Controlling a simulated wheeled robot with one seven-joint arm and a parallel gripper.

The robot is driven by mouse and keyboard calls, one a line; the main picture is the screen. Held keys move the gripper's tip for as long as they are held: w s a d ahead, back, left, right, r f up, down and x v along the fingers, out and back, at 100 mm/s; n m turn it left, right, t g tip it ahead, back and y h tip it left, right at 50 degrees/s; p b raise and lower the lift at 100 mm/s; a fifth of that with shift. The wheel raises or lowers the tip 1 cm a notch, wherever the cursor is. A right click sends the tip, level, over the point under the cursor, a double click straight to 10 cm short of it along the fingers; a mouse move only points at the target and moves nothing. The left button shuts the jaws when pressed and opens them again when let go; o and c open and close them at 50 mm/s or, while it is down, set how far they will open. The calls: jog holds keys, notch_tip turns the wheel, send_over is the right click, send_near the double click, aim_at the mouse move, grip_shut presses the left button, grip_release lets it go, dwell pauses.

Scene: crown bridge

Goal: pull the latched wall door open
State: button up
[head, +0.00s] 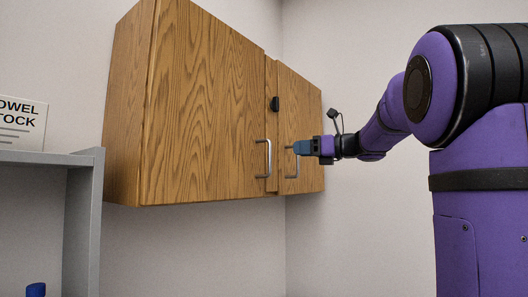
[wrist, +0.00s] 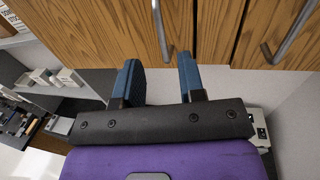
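The wooden wall cabinet has a wide left door (head: 205,105) and a right door (head: 300,115), both looking shut. The left door has a metal bar handle (head: 268,158); the right door has a similar handle (head: 287,165). A small black latch-like piece (head: 275,104) sits between the doors, above the handles. My gripper (head: 301,148) has blue fingers and is open in the wrist view (wrist: 157,70). There, the left door's handle (wrist: 160,30) lines up between the fingertips, its lower end nearer the right finger. I cannot tell how deep it reaches. The right handle (wrist: 290,35) is outside the fingers.
A grey shelf unit (head: 85,160) stands at the left with a sign (head: 20,120) on top and a blue item (head: 36,289) below. Bare wall (head: 200,250) lies under the cabinet. In the wrist view, shelves with boxes (wrist: 45,77) show at left.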

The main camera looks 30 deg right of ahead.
send_over(270, 174)
jog(key=shift+w+d, duration=0.15)
jog(key=shift+w, duration=0.15)
dwell(0.3)
grip_shut()
